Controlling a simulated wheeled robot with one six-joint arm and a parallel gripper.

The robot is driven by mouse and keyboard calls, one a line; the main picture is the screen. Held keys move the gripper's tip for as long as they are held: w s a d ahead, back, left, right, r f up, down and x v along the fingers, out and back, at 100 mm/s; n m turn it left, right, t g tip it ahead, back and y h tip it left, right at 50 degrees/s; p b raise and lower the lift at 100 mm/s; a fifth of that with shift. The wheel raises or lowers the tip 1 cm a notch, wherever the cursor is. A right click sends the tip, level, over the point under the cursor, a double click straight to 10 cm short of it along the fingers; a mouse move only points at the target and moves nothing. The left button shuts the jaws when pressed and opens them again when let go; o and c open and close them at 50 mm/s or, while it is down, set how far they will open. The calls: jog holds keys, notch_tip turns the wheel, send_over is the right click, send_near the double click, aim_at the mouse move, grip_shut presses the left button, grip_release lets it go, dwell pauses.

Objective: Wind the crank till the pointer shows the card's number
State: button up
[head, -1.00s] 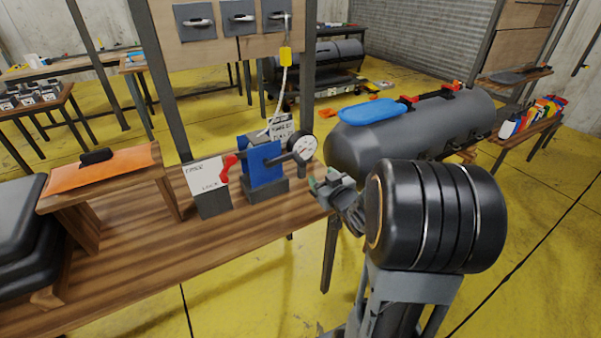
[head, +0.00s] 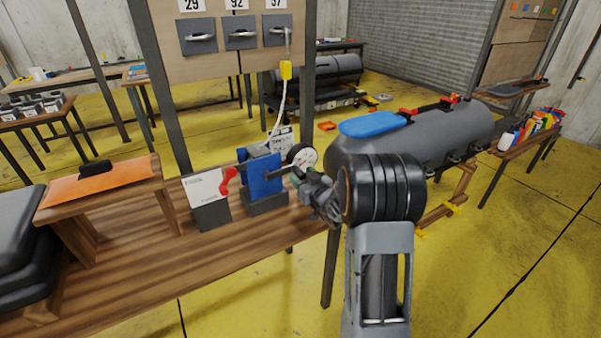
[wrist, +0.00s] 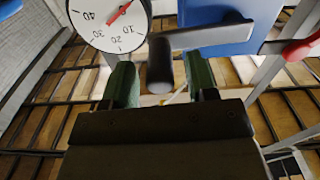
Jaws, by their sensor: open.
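A blue crank unit (head: 262,176) stands on the wooden bench, with a round white gauge (head: 302,156) at its right. In the wrist view the gauge (wrist: 110,22) is cut off at the top; its red pointer (wrist: 119,13) shows, but I cannot tell its exact reading. The dark crank arm (wrist: 205,36) ends in a black handle (wrist: 159,66). My gripper (wrist: 160,82) is open, with its green-padded fingers on either side of the handle and visible gaps. A white card (head: 204,188) stands left of the unit; its writing is too small to read.
A red lever (head: 228,180) sticks out between card and crank unit. An orange-topped wooden stand (head: 100,186) is on the bench (head: 150,255) at left.

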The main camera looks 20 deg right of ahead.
jog(key=shift+w+a, duration=0.15)
jog(key=shift+w, duration=0.85)
grip_shut()
